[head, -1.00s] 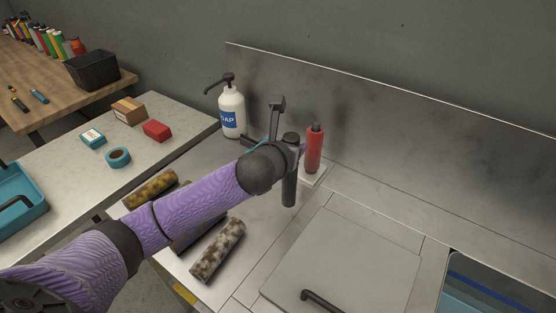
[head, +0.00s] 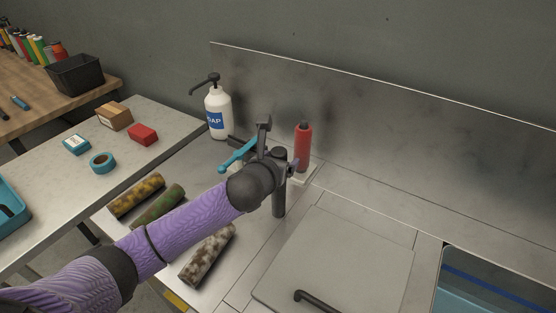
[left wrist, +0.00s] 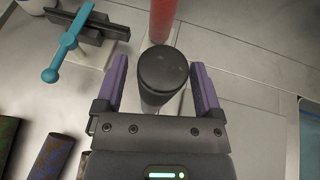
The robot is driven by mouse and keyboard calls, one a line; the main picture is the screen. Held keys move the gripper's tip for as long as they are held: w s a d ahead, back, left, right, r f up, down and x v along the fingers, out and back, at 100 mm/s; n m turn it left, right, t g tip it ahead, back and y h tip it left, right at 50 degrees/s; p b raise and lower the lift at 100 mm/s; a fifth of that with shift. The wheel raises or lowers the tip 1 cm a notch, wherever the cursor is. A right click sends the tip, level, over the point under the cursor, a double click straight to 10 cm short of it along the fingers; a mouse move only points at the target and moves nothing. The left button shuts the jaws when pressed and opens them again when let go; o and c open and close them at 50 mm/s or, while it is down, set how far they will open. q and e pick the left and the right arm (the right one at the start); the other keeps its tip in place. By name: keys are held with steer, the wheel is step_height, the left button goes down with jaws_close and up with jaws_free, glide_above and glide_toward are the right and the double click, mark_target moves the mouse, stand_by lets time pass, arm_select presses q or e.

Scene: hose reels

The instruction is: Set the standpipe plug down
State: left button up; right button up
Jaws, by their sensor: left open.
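The standpipe plug appears to be the dark grey cylinder (head: 279,196), upright at the counter in the head view; whether its base touches is hard to tell. In the left wrist view its round black top (left wrist: 162,68) lies between the fingers. My left gripper (head: 284,168) is open around the plug, with a gap on both sides; its purple fingers (left wrist: 158,85) show in the wrist view. My right gripper is not in view.
Close behind stands a red cylinder (head: 303,145) on a pale base. A teal lever (head: 238,154) on a dark block and a soap bottle (head: 217,112) are to the left. Mottled rolls (head: 207,257) lie in front. A lid (head: 335,262) with a black handle is at right.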

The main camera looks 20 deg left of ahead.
arm_select(q)
steer(key=p+v, duration=0.3)
steer(key=v, duration=0.9)
